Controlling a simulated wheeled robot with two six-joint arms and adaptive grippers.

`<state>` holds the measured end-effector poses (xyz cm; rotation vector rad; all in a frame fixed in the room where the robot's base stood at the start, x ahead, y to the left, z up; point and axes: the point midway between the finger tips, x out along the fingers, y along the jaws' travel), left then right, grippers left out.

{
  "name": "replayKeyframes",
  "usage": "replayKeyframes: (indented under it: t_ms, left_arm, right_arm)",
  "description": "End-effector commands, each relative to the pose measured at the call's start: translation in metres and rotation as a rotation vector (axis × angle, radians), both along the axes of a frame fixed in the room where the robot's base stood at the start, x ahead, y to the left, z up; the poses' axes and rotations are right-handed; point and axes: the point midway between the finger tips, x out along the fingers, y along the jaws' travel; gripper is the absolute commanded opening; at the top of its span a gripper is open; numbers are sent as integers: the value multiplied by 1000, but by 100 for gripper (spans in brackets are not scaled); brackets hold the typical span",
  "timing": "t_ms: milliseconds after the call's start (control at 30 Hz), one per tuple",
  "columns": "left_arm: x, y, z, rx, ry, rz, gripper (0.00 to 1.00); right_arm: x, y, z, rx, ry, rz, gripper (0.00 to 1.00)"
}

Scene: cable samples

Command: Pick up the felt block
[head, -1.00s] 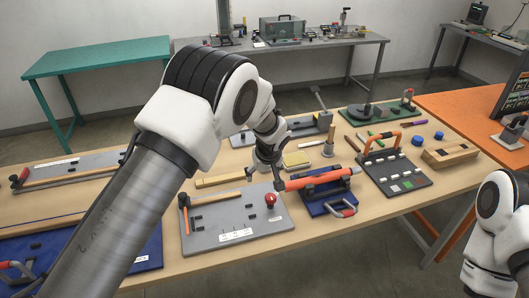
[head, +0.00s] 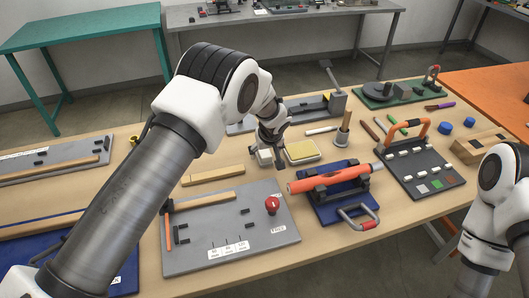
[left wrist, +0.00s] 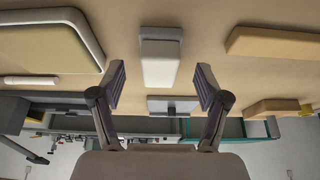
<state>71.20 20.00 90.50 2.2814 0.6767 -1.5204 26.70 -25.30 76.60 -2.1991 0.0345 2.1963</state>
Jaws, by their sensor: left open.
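The felt block appears to be the small pale grey-white block (head: 265,158) on the wooden table, just left of a yellow pad in a pale tray. In the left wrist view the same block (left wrist: 161,58) lies centred ahead of the fingertips, with a gap on both sides. My left gripper (head: 270,146) is right above the block in the head view, and its body partly covers it. In the left wrist view my left gripper (left wrist: 160,84) is open and empty. My right arm shows at the lower right, but its gripper is out of frame.
The yellow pad (head: 303,151) sits close on the right of the block. A wooden strip (head: 213,175) lies to the left. A grey board with a red knob (head: 272,204) and an orange cylinder (head: 325,178) on a blue stand are nearer.

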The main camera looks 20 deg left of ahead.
Motion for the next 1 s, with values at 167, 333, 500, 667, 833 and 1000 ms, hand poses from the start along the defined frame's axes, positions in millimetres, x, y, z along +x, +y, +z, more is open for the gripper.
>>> replayKeyframes:
  t_ms: [167,333,500,667,833,1000]
  left_arm:
    - [7,5,-20,-1,1,0,75]
    - [8,5,-22,0,0,0,75]
    - [7,5,-22,0,0,0,22]
    - [7,5,-22,0,0,0,10]
    - [7,5,-22,0,1,0,10]
    - [8,5,-2,1,-2,1,10]
  right_arm:
    - [0,0,9,0,-1,0,0]
    - [0,0,8,0,-1,0,0]
    - [0,0,8,0,0,0,0]
    - [0,0,8,0,-1,0,0]
    - [0,0,7,0,-1,0,0]
    - [0,0,0,0,-1,0,0]
